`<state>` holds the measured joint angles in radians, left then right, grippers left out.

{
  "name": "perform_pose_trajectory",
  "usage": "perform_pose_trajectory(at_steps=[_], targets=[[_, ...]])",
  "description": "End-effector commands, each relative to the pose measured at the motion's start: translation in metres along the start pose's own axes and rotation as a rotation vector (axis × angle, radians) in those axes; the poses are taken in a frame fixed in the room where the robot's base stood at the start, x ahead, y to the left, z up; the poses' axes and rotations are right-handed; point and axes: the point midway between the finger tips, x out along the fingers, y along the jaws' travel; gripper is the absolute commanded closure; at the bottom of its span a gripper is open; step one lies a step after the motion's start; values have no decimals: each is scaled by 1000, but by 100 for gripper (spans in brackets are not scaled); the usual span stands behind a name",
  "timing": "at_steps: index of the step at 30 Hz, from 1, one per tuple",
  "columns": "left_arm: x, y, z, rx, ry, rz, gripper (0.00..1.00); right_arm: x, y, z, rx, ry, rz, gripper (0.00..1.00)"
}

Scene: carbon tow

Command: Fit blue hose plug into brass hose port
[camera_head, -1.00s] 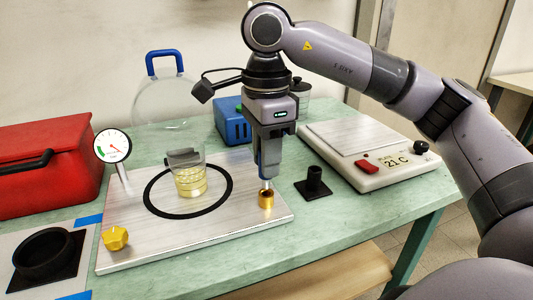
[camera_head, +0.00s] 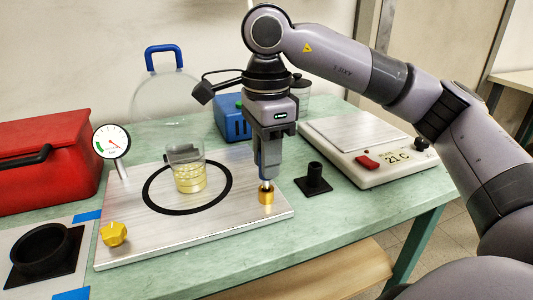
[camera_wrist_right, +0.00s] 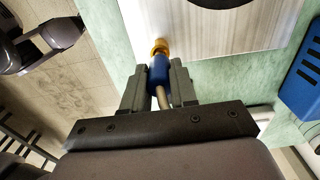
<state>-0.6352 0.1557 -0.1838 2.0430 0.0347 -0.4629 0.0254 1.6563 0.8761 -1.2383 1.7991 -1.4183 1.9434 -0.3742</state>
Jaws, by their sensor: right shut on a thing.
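My right gripper (camera_head: 266,178) points straight down and is shut on the blue hose plug. In the right wrist view the blue plug (camera_wrist_right: 158,70) sits between the two fingers (camera_wrist_right: 158,88), with a pale hose stub behind it. In the head view the fingers mostly hide the plug; a silvery tip shows below them. The tip is at the mouth of the brass hose port (camera_head: 266,197), near the right end of the metal plate (camera_head: 225,228). How deep it sits cannot be told. The brass port (camera_wrist_right: 160,46) shows just beyond the plug. My left gripper is not in view.
A beaker (camera_head: 188,175) stands inside a black ring on the plate. A gauge (camera_head: 111,142) and yellow knob (camera_head: 114,234) are at left. A black holder (camera_head: 314,180) and hotplate (camera_head: 365,155) stand at right. A glass dome (camera_head: 165,105) is behind.

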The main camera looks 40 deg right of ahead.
Motion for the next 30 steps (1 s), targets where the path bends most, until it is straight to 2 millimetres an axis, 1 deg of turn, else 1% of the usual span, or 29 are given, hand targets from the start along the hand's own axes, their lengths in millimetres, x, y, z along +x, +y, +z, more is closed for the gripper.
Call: perform_pose_trajectory(at_steps=[28,29,30], targets=[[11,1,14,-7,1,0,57,24,0,0,0,0,0,100],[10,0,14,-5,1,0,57,24,0,0,0,0,0,67],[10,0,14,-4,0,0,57,24,0,0,0,0,0,54]])
